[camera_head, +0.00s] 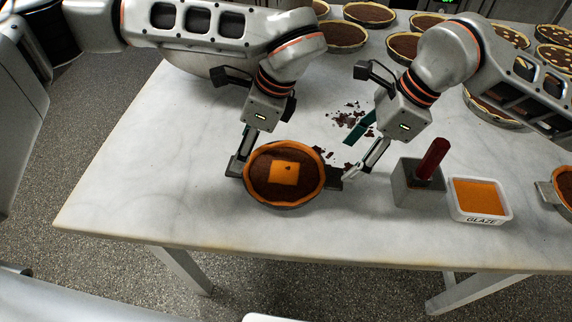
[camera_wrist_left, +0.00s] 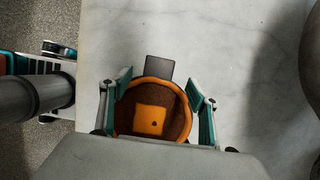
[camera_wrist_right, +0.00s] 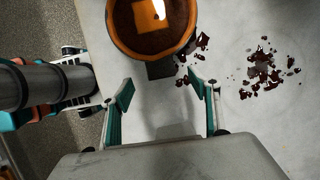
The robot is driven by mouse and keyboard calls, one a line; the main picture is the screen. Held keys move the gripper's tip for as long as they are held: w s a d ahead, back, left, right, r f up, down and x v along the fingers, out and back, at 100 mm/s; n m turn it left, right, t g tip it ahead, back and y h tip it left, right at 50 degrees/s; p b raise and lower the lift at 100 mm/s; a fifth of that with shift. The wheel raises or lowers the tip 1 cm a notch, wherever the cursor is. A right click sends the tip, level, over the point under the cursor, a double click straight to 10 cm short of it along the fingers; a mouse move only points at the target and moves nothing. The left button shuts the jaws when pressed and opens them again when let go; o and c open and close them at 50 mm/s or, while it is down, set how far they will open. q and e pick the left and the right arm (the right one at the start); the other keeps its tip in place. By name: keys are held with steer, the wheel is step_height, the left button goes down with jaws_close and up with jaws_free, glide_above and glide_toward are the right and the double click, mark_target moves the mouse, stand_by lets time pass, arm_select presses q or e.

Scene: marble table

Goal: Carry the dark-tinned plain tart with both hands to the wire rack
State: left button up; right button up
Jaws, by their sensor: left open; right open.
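The tart (camera_head: 258,172) sits on the marble table near its front edge, in a dark tin with a flat dark tab on each side. An orange square with a small dark mark lies on its brown filling. In the left wrist view the tart (camera_wrist_left: 124,112) shows between the fingers of my open left gripper (camera_wrist_left: 158,88), which is at its left side; the near tab is hidden. My right gripper (camera_wrist_right: 161,93) is open and empty, just right of the tart and apart from it, facing the right tab (camera_wrist_right: 160,70). I cannot make out a wire rack.
A grey block with a dark red handle (camera_head: 433,158) and a white glaze tub (camera_head: 480,198) stand to the right. Dark crumbs (camera_head: 350,117) lie behind the tart. Several tarts (camera_head: 369,13) stand at the back, another (camera_head: 565,184) at the right edge. The front left tabletop is clear.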

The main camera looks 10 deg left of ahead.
mark_target(331, 176)
arm_select(q)
steer(key=shift+s, duration=0.2)
arm_select(e)
steer(key=shift+s, duration=0.15)
arm_select(q)
steer(key=shift+x, duration=3.9)
arm_select(e)
steer(key=shift+x, duration=3.9)
arm_select(q)
steer(key=shift+w, duration=0.1)
arm_select(e)
steer(key=shift+a, duration=0.1)
arm_select(q)
jaws_close()
arm_select(e)
jaws_close()
